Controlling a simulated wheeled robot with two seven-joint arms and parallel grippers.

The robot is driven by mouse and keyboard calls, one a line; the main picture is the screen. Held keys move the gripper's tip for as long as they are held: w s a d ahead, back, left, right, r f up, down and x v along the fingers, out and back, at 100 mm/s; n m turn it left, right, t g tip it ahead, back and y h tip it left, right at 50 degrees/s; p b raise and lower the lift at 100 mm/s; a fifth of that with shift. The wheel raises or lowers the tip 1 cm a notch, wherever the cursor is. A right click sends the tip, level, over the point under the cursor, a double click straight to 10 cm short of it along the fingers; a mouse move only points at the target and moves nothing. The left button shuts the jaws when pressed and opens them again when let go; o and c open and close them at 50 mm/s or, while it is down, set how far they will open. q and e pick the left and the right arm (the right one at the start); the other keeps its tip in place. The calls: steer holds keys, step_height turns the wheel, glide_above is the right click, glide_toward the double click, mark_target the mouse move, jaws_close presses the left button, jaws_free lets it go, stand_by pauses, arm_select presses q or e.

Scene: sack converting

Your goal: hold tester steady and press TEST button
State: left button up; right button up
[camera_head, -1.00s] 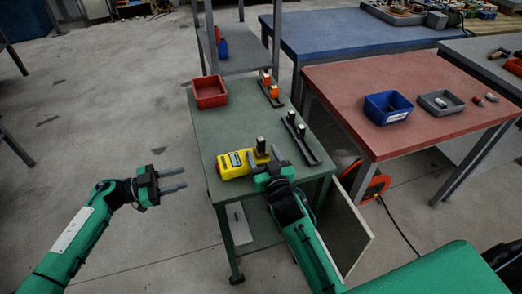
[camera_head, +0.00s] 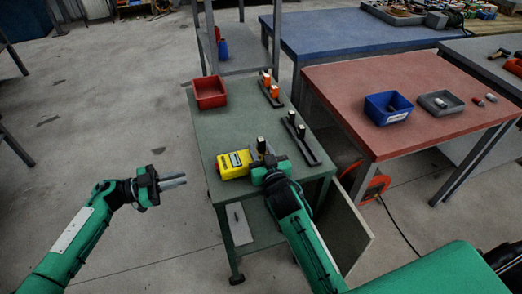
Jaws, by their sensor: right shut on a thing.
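The yellow tester (camera_head: 232,166) lies on the green top of the cart (camera_head: 215,128), near its front left edge. It has a dark label patch on top; I cannot make out the TEST button at this size. My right gripper (camera_head: 262,163) is shut on the tester at its right end, and the gripper body hides part of that end. My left gripper (camera_head: 174,181) is in the air left of the cart, apart from the tester. Its two fingers are close together, point right and hold nothing.
A red bin (camera_head: 210,92) stands at the cart's back left. Black racks with dark posts (camera_head: 301,138) and orange pieces (camera_head: 271,88) lie along its right side. A red-topped table (camera_head: 350,85) with a blue bin (camera_head: 388,107) stands to the right.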

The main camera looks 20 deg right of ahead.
arm_select(q)
jaws_close()
stand_by(1.4)
steer(key=shift+s+a+f+n+t+y, duration=0.15)
steer(key=shift+n+t+y, duration=0.25)
steer(key=shift+n+t, duration=2.15)
steer(key=shift+s+a+f+n+t+y, duration=0.1)
steer(key=shift+s+a+n+t+y, duration=0.25)
steer(key=shift+n+t, duration=2.2)
steer(key=shift+s+a+f+n+t+y, duration=0.1)
steer(key=shift+n+t+y, duration=0.35)
steer(key=shift+n+t, duration=2.1)
steer(key=shift+d+n+g, duration=0.1)
steer(key=shift+n+g, duration=0.25)
steer(key=d, duration=0.8)
steer(key=shift+d, duration=0.35)
